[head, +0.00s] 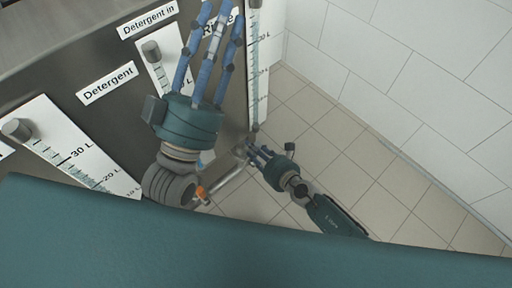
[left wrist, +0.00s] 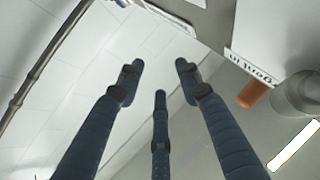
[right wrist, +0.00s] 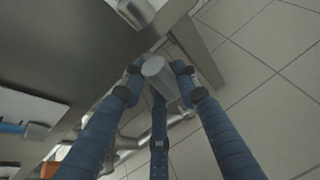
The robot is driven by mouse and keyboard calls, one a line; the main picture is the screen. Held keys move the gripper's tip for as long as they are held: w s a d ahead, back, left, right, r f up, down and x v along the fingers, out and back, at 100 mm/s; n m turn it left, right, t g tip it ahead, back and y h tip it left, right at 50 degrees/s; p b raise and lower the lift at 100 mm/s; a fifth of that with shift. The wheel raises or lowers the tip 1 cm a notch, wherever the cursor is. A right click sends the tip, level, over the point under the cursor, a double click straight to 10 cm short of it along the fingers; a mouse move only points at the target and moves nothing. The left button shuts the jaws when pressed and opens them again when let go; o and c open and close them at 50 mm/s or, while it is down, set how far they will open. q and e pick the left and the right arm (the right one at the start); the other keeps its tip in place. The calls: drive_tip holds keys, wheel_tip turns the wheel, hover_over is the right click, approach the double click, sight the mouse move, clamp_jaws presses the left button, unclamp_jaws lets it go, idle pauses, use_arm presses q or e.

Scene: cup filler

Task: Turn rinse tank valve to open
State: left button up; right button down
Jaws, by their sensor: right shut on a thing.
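My right gripper (head: 254,152) is low beside the machine's right edge, next to a metal pipe (head: 229,183). In the right wrist view its fingers (right wrist: 160,85) close around a grey rounded knob or handle end (right wrist: 157,68), which looks like the valve handle; its far side is hidden. In the head view the fingers cover it. My left gripper (head: 208,45) is raised in front of the panel, fingers pointing up. In the left wrist view its fingers (left wrist: 160,75) are apart with nothing between them. It partly covers the "Rinse" label (head: 217,24).
White level gauges (head: 70,148) and "Detergent" labels (head: 107,83) are on the metal panel at left. An orange-tipped part (head: 202,192) shows below my left wrist. A white tiled wall (head: 400,80) stands at right. The tiled floor (head: 330,150) between is clear.

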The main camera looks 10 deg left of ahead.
drive_tip(key=shift+s+a+n+t+p, duration=0.3)
drive_tip(key=shift+s+n+p, duration=0.15)
drive_tip(key=shift+s+n, duration=0.1)
use_arm(q)
drive_tip(key=w+f+g+y, duration=0.1)
drive_tip(key=w+f+g, duration=0.2)
drive_tip(key=f, duration=0.3)
drive_tip(key=shift+w+f+g, duration=0.35)
drive_tip(key=shift+f+g, duration=0.05)
use_arm(e)
drive_tip(key=shift+s+a+f+n+h, duration=0.1)
drive_tip(key=shift+s+a+n+h, duration=0.1)
drive_tip(key=shift+n+h, duration=0.1)
use_arm(q)
drive_tip(key=shift+d, duration=0.1)
use_arm(e)
drive_tip(key=c, duration=1.3)
unclamp_jaws()
drive_tip(key=shift+s, duration=0.1)
drive_tip(key=v, duration=1.2)
drive_tip(key=shift+f, duration=0.1)
